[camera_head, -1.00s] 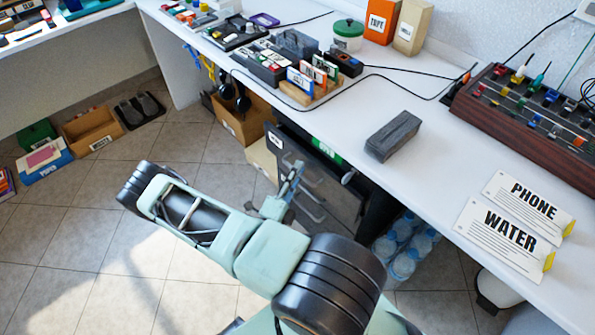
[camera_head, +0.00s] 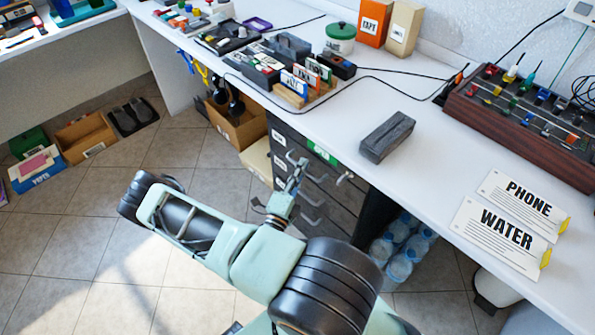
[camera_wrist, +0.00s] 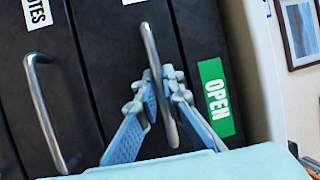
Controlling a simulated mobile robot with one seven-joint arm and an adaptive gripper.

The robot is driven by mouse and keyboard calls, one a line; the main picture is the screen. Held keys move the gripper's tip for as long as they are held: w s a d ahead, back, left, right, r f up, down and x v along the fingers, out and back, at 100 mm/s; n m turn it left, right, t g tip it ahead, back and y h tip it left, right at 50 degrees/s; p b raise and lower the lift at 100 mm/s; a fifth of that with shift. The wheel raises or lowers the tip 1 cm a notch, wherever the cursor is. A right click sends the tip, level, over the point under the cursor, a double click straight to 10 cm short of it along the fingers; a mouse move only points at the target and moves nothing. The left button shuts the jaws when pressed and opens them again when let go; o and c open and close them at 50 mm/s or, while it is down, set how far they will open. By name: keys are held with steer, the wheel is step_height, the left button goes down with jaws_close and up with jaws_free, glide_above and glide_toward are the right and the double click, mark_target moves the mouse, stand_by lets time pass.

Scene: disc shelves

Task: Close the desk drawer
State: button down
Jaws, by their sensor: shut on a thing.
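The desk drawer unit is dark, with silver bar handles, and stands under the white desk. The upper drawer front (camera_wrist: 112,48) looks about level with the fronts beside it; a small gap would be hard to tell. My gripper (camera_head: 297,172) is at this drawer's handle. In the wrist view my gripper (camera_wrist: 160,88) has its blue fingers shut around the silver handle (camera_wrist: 150,45). A green OPEN label (camera_head: 322,152) is on the unit just above the drawer. The drawer's inside is hidden.
The white desk top (camera_head: 435,150) overhangs the unit and carries a grey block (camera_head: 387,137). Water bottles (camera_head: 400,250) stand right of the unit. A cardboard box (camera_head: 238,125) is on its left. The floor in front is clear.

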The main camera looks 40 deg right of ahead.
steer(key=c, duration=2.3)
jaws_free()
steer(key=shift+d, duration=0.3)
steer(key=shift+a, duration=0.1)
steer(key=v, duration=0.7)
steer(key=shift+s+a, duration=0.1)
steer(key=shift+a, duration=0.05)
